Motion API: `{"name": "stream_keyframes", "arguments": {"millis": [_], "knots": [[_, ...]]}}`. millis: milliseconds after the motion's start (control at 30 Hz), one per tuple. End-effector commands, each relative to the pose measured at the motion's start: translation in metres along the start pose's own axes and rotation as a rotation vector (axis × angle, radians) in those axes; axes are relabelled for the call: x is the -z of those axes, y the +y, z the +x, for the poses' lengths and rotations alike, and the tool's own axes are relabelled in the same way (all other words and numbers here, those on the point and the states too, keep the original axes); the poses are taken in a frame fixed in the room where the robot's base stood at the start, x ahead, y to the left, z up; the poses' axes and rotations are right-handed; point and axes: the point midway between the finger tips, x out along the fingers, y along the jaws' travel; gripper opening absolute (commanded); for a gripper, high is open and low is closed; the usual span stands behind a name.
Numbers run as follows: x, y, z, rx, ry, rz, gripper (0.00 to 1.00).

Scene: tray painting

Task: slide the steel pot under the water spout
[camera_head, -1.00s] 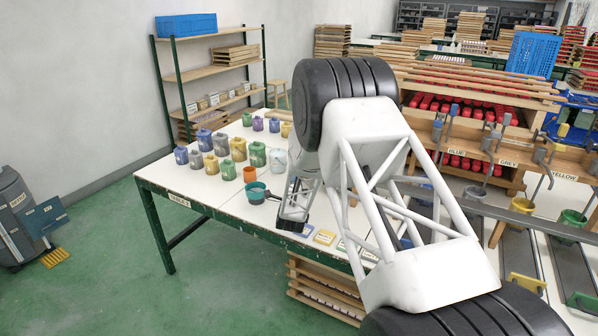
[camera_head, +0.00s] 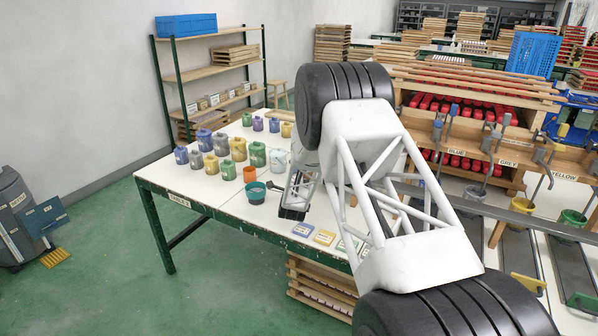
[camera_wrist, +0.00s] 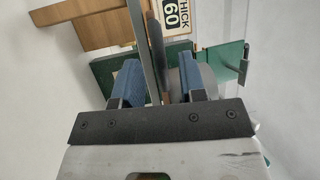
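I cannot make out a steel pot or a water spout for certain in either view. In the head view a teal pot (camera_head: 256,193) with a dark handle stands on the white table, just left of my gripper (camera_head: 292,212). My gripper is low over the table near its front edge, partly hidden by my own arm. In the wrist view my gripper (camera_wrist: 163,82) has its two blue finger pads apart. A grey metal strip (camera_wrist: 140,45) and a dark narrow piece show between or beyond them. I cannot tell whether they touch the pads.
An orange cup (camera_head: 250,174) and several coloured jars (camera_head: 221,144) stand behind the teal pot. Small coloured cards (camera_head: 324,237) lie along the front edge. The table's (camera_head: 180,188) left front is clear. The wrist view shows a board labelled THICK 60 (camera_wrist: 172,16).

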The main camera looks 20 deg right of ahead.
Motion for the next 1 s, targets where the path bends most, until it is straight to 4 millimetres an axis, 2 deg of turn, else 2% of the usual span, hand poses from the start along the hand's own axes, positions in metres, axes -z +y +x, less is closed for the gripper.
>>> {"name": "stream_keyframes", "arguments": {"millis": [100, 300, 700, 933, 1000], "knots": [[0.0, 0.0, 0.013, 0.0, 0.0, 0.0, 0.38], [0.0, 0.001, 0.025, 0.0, 0.0, 0.0, 0.38], [0.0, 0.0, 0.029, 0.0, 0.0, 0.0, 0.38], [0.0, 0.0, 0.029, 0.0, 0.0, 0.0, 0.03], [0.0, 0.0, 0.029, 0.0, 0.0, 0.0, 0.0]]}}
